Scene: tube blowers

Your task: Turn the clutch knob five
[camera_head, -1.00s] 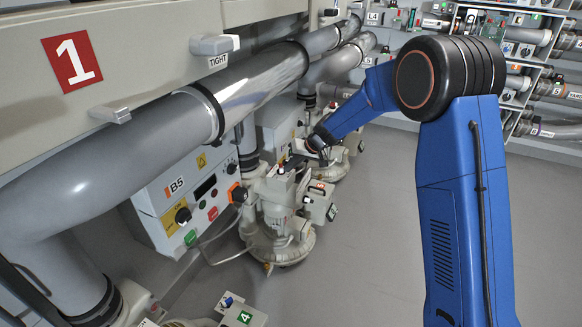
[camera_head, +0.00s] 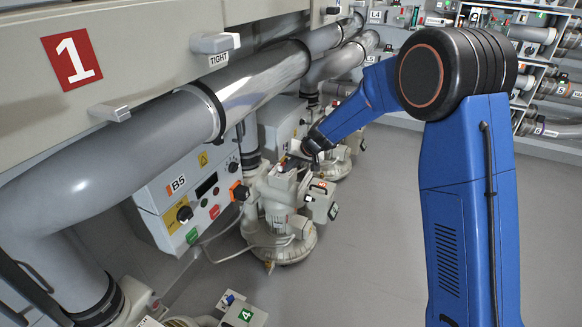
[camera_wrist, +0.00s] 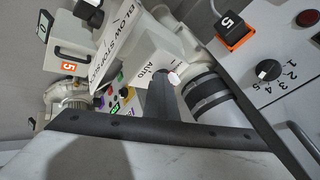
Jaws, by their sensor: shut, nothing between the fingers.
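In the wrist view, my gripper (camera_wrist: 163,74) shows as a dark upright shape with its fingers together and empty. It is in front of a white housing labelled AUTO and BLOW STOP SUCK (camera_wrist: 118,42). A black knob (camera_wrist: 91,12) sits at that label's upper end. A black dial knob (camera_wrist: 267,70) marked 1 to 5 is on the grey panel to the right, apart from the gripper. No label names the clutch knob, so I cannot tell which it is. In the head view, my wrist is above the pale blower (camera_head: 280,215) beside panel B5 (camera_head: 178,183); the fingertips are unclear there.
A thick grey pipe (camera_head: 150,140) runs above the blower. A second blower (camera_head: 335,165) stands behind it. The grey floor (camera_head: 385,240) to the right is clear.

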